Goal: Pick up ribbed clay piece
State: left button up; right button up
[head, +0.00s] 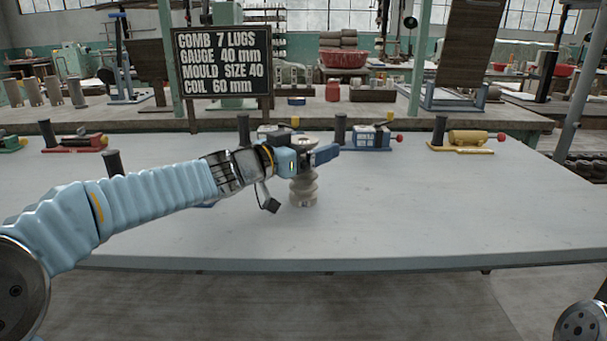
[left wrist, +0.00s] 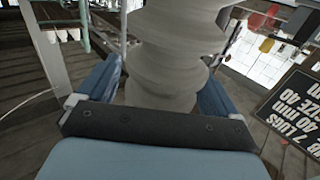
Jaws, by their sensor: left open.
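The ribbed clay piece (head: 303,189) is a pale beige, wavy column standing upright on the grey table. My left gripper (head: 322,155) is level with its upper half and hides part of it in the head view. In the left wrist view the clay piece (left wrist: 165,75) rises between the two blue fingers of the left gripper (left wrist: 157,90), which are open on either side of it. I cannot tell whether either finger touches it. My right gripper is out of view.
A dark sign (head: 222,62) with white lettering stands behind the table. Along the table's back edge are red (head: 75,143), blue (head: 370,136) and yellow (head: 468,138) tools and several dark upright cylinders. The table's right and front areas are clear.

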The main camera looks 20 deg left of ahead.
pick_arm(q)
grip_shut()
jog(key=shift+r, duration=0.1)
dwell(0.4)
jog(key=shift+r, duration=0.1)
